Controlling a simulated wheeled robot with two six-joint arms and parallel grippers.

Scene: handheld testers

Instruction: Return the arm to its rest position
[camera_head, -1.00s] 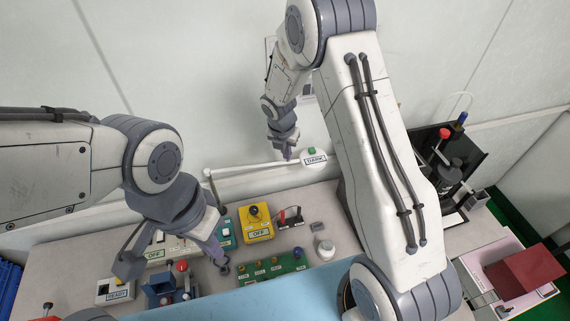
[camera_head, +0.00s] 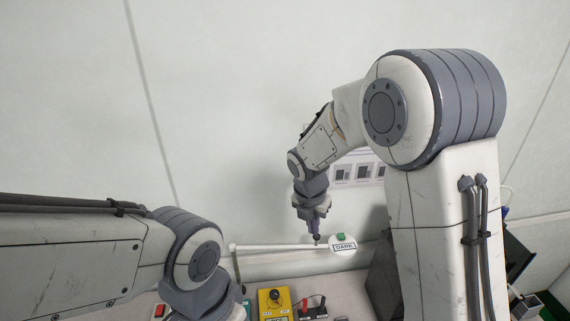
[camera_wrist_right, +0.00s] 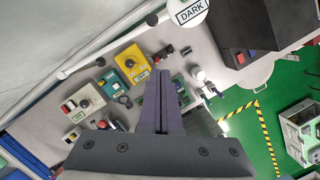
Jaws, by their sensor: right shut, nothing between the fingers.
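My right arm (camera_head: 440,210) stands tall at the right of the head view, with its elbow high and its wrist hanging down. My right gripper (camera_head: 316,238) points down, just left of the round DARK sign (camera_head: 345,247). In the right wrist view its dark fingers (camera_wrist_right: 162,85) are together with nothing between them. Whether it touches the white rail (camera_head: 275,247) behind it I cannot tell. My left arm (camera_head: 80,260) comes in from the left; its gripper is below the head view's edge and hidden.
The bench carries a yellow OFF tester (camera_wrist_right: 132,66), a teal tester (camera_wrist_right: 108,82) and several other devices. A black case (camera_wrist_right: 260,25) stands at the right in the wrist view. Beyond the bench is green floor (camera_wrist_right: 250,140) with striped tape.

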